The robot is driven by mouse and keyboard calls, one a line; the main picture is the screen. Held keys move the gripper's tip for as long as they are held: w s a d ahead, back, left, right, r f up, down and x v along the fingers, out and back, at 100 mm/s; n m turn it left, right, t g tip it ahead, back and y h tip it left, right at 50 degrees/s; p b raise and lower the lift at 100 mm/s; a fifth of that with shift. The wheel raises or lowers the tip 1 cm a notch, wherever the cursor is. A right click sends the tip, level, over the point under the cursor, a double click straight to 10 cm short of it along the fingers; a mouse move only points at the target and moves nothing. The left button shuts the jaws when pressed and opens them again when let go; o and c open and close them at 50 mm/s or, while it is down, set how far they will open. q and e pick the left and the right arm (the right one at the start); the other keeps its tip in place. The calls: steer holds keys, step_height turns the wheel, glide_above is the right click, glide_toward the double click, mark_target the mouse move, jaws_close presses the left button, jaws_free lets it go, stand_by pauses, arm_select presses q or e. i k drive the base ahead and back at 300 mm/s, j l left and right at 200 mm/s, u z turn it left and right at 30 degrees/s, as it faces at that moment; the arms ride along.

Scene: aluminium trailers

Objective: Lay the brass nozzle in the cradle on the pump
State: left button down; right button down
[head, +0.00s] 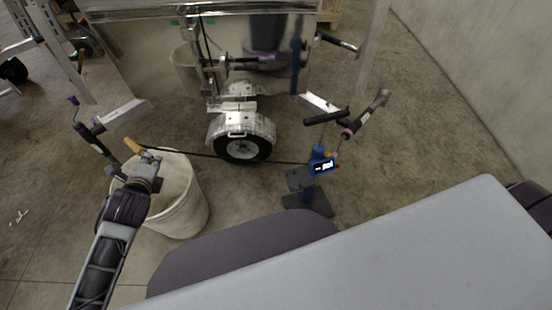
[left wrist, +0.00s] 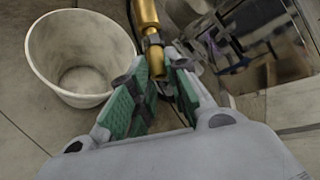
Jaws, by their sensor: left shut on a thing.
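My left gripper (head: 142,165) is shut on the brass nozzle (head: 132,146), above the white bucket at the left. In the left wrist view the green finger pads (left wrist: 150,92) close on the lower part of the brass nozzle (left wrist: 147,22), which points up in the picture. A dark hose runs from near the nozzle to the pump. The blue pump (head: 318,152), with black handle, lit display and dark base, stands on the floor right of the wheel, well away from the gripper. Its cradle is too small to make out clearly. My right gripper is not in view.
The white bucket (head: 185,205) stands under my left gripper and shows in the left wrist view (left wrist: 45,52). The aluminium trailer (head: 150,65) with its wheel (head: 243,148) stands behind. The dark hose (head: 270,160) crosses between bucket and pump. Floor right of the pump is clear.

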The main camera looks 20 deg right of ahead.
mark_target(293, 182)
steer(key=i+j+z, duration=0.1)
steer(key=j+z, duration=0.15)
steer(key=z, duration=0.15)
steer(key=j+z, duration=0.2)
steer(key=z, duration=0.15)
steer(key=j+z, duration=0.35)
steer(key=i+j+z, duration=0.1)
steer(key=j+z, duration=0.55)
steer(key=j, duration=0.15)
